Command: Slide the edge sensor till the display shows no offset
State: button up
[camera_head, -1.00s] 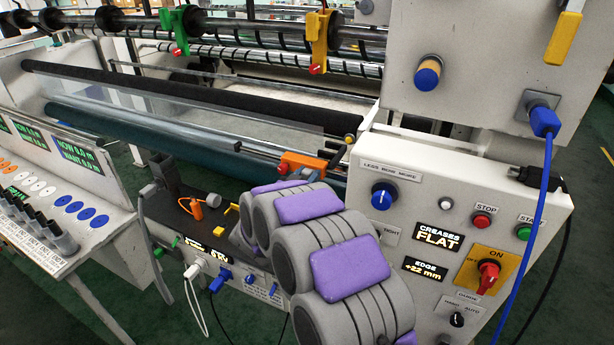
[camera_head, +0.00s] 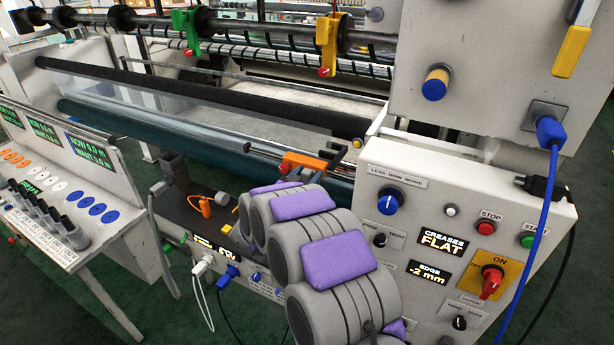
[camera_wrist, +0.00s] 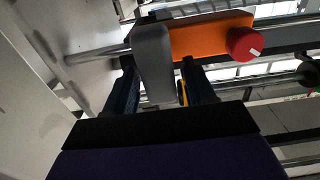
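The edge sensor is an orange block (camera_head: 305,161) with a red knob (camera_head: 284,169), on a rail at the near right end of the rollers. In the wrist view the orange block (camera_wrist: 210,38) and red knob (camera_wrist: 244,45) are close ahead. A grey upright piece (camera_wrist: 153,65) at its left stands between the two dark fingers of my gripper (camera_wrist: 160,80). The fingers are apart, with a gap at the right finger; contact at the left finger is unclear. The edge display (camera_head: 429,273) reads -2 mm.
The control panel (camera_head: 400,235) with knobs and buttons stands right of my arm; its creases display (camera_head: 443,242) reads FLAT. A blue cable (camera_head: 527,240) hangs at the right. A dark shelf with orange pliers (camera_head: 205,206) lies left of my arm.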

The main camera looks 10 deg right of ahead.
jog(key=v, duration=1.7)
jog(key=shift+a, duration=0.2)
jog(key=shift+f, duration=0.1)
